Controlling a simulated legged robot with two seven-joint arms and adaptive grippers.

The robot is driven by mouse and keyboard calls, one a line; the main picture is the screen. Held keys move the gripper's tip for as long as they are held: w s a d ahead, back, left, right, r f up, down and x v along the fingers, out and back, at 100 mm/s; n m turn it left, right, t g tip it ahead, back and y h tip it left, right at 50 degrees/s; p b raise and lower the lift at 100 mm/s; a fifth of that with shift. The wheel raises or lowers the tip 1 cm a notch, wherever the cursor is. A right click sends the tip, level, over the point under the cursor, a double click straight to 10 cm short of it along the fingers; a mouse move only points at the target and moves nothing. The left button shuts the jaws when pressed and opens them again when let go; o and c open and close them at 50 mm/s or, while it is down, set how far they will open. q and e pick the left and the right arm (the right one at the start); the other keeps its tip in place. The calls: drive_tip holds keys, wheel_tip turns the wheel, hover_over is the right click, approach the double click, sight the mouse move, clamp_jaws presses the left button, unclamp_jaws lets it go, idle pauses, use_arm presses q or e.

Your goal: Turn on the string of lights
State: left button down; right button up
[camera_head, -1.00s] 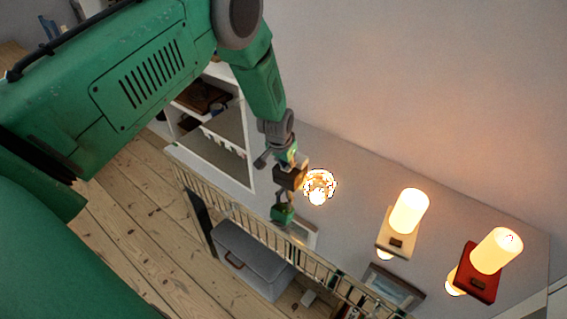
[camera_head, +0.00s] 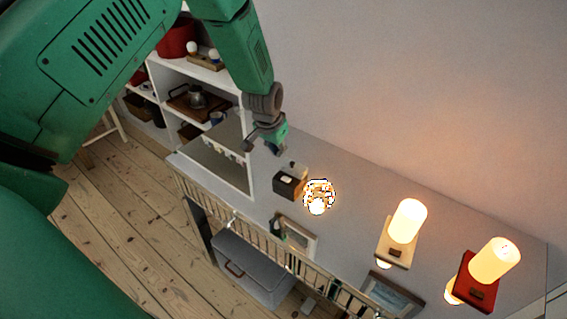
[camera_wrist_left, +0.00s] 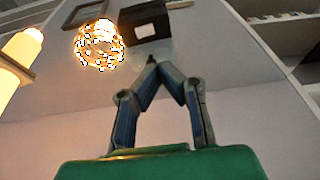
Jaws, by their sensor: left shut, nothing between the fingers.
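The string of lights (camera_head: 319,196) is a glowing, tangled ball on the white shelf top; it also shows in the left wrist view (camera_wrist_left: 98,45). A small dark box with a white patch on top (camera_head: 289,183) stands just left of it; the left wrist view shows this box too (camera_wrist_left: 147,24). My left gripper (camera_head: 277,149) is above and behind the box in the head view, apart from it. In the left wrist view its fingertips (camera_wrist_left: 153,66) meet with nothing between them. My right gripper is not in view.
A lit lamp on a pale base (camera_head: 397,246) and one on a red base (camera_head: 476,284) stand to the right. Picture frames (camera_head: 296,237) lie along the railing (camera_head: 250,229). A mirror-like panel and shelves (camera_head: 218,78) are at left. The wall is behind.

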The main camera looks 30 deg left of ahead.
use_arm(q)
drive_tip(key=shift+v, duration=1.45)
drive_tip(key=shift+a, duration=0.25)
drive_tip(key=s+d+f+g, duration=0.2)
drive_tip(key=s+d+f, duration=0.2)
drive_tip(key=s+f, duration=1)
drive_tip(key=s+d+g, duration=0.1)
drive_tip(key=s+d, duration=0.1)
drive_tip(key=s, duration=1)
drive_tip(key=s+d+g, duration=0.1)
drive_tip(key=s+d, duration=0.2)
drive_tip(key=s, duration=0.9)
wheel_tip(320, 180, down, 15)
drive_tip(key=w+t+b, duration=0.1)
drive_tip(key=w+b, duration=0.1)
drive_tip(key=b, duration=1.2)
drive_tip(key=shift+d+r+m+b, duration=0.15)
drive_tip(key=shift+d+m+b, duration=0.2)
drive_tip(key=shift+d, duration=0.1)
